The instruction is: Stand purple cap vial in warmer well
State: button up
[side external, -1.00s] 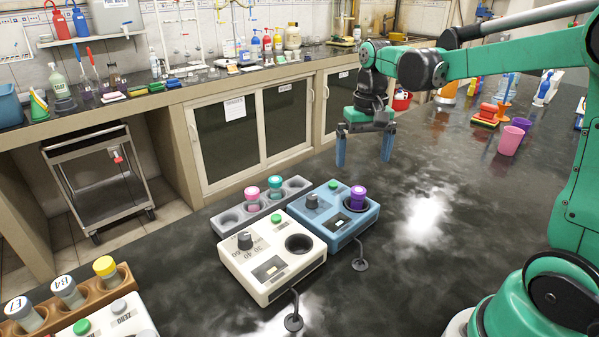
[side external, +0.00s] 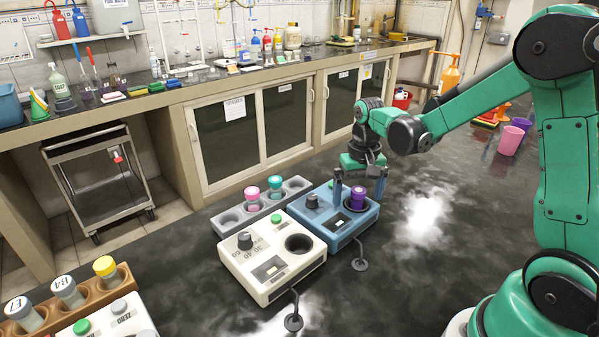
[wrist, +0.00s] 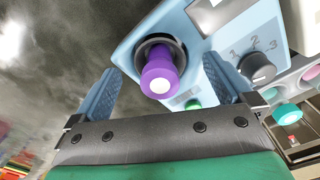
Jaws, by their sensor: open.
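The purple cap vial (side external: 357,195) stands upright in the well of a blue device (side external: 339,230); it also shows in the wrist view (wrist: 159,72). My gripper (side external: 359,197) is open and points down over the blue device. Its two fingers are on either side of the vial, with gaps visible in the wrist view (wrist: 159,66). Beside the blue device, to the left, is a white device (side external: 262,262) with a dial marked with numbers and an empty round well (side external: 298,243), which looks like the warmer well.
A grey rack (side external: 228,220) behind the devices holds a pink cap vial (side external: 252,194) and a teal cap vial (side external: 275,187). A brown rack (side external: 80,300) with vials is at lower left.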

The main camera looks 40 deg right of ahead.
aim_at(358, 190)
jog(key=c, duration=1.4)
jog(key=shift+r, duration=3)
jog(key=shift+c, duration=0.2)
jog(key=shift+a+f+n, duration=0.45)
jog(key=shift+a+n, duration=0.5)
jog(key=shift+a, duration=1.65)
jog(key=shift+a+f+n, duration=0.45)
jog(key=shift+a+n, duration=0.45)
jog(key=shift+a, duration=1.7)
jog(key=shift+a+f+n, duration=0.45)
jog(key=shift+a+n, duration=0.5)
jog(key=shift+a, duration=1.65)
